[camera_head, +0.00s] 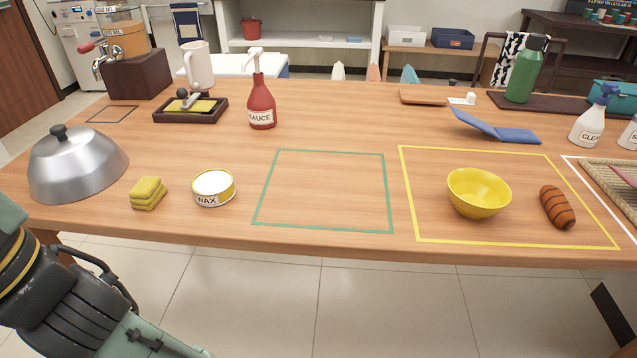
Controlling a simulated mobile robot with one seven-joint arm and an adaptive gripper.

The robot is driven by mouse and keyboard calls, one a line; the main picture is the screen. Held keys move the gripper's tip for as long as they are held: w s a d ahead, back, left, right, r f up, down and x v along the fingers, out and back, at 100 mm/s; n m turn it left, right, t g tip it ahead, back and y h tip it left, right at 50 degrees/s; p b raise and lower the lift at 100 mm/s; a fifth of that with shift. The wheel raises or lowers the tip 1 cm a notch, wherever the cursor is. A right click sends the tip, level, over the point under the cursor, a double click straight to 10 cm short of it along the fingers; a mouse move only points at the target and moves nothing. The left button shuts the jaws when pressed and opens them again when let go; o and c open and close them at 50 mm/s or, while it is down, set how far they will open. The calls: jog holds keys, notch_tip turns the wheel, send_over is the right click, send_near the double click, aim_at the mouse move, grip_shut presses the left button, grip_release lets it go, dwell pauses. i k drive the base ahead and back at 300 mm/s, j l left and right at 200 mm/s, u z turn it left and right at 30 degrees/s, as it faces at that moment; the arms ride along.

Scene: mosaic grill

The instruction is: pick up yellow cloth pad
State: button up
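A folded yellow cloth pad (148,193) lies in a small stack on the wooden table near the front left edge. It sits between the silver dome lid and the round WAX tin (213,188), apart from both. Nothing covers it. Part of my arm shows at the lower left, in front of the table and below the pad. My gripper's fingertips are out of the picture, so I cannot see what they hold or whether they are open.
A silver dome lid (77,165) stands left of the pad. A dark tray (218,115) with a yellow sheet and a red sauce bottle (262,106) stand behind. A yellow bowl (478,193) is at right. The green-outlined area (325,190) is clear.

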aim_at(146, 194)
jog(key=j+z, duration=0.15)
jog(key=j, duration=0.25)
jog(key=j+z, duration=0.15)
jog(key=j, duration=0.3)
jog(key=k+j+z, duration=0.15)
jog(key=j, duration=0.25)
jog(key=j+z, duration=0.1)
jog(key=j, duration=0.3)
jog(key=k+j+z, duration=0.15)
jog(key=j, duration=0.25)
jog(key=k+j+z, duration=0.15)
jog(key=j, duration=0.2)
jog(key=k+j+z, duration=0.15)
jog(key=j, duration=0.25)
jog(key=i+j+z, duration=0.15)
jog(key=i+j, duration=0.2)
